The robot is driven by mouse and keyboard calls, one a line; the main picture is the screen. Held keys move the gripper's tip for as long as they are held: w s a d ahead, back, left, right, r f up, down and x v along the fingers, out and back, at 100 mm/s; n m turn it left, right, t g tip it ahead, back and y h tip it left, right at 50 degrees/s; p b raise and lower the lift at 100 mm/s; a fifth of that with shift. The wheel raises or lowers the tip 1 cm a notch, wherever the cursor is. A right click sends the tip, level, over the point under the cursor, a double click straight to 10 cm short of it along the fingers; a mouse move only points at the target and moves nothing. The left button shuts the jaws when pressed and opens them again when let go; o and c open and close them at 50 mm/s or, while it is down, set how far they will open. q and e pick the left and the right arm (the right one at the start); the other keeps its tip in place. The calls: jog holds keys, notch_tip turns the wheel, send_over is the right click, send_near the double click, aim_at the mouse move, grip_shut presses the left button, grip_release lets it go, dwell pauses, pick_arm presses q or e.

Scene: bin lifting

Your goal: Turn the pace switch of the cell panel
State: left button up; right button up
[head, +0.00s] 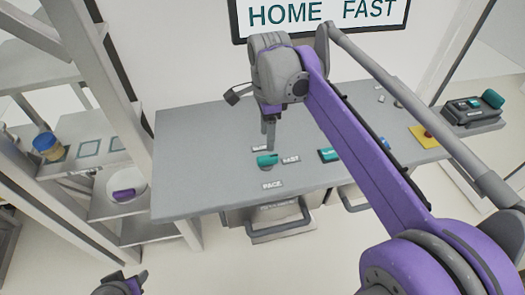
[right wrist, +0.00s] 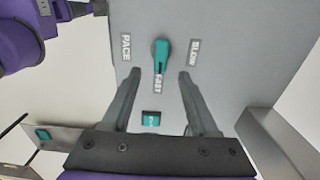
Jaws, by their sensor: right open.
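The pace switch (head: 267,160) is a teal knob on the grey panel top, with a PACE label (head: 272,184) below and a FAST label (head: 291,159) to its right. In the right wrist view the switch (right wrist: 161,55) lies lengthwise toward the FAST label (right wrist: 158,83); the SLOW label (right wrist: 194,52) is to its right. My right gripper (head: 269,132) points down over the switch. Its fingers (right wrist: 160,75) are open, one to each side of the switch, with nothing held; contact cannot be told. My left gripper (head: 125,284) shows only partly at the bottom left.
A sign (head: 320,14) on the wall reads HOME FAST. A teal rocker (head: 328,155) sits right of the switch, and a yellow plate (head: 424,137) farther right. A shelf rack (head: 90,60) stands at the left. A drawer-like bin (head: 265,213) is under the panel.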

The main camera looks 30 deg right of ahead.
aim_at(266, 157)
notch_tip(266, 157, down, 8)
jog(key=shift+w+a+f, duration=0.1)
dwell(0.4)
grip_shut()
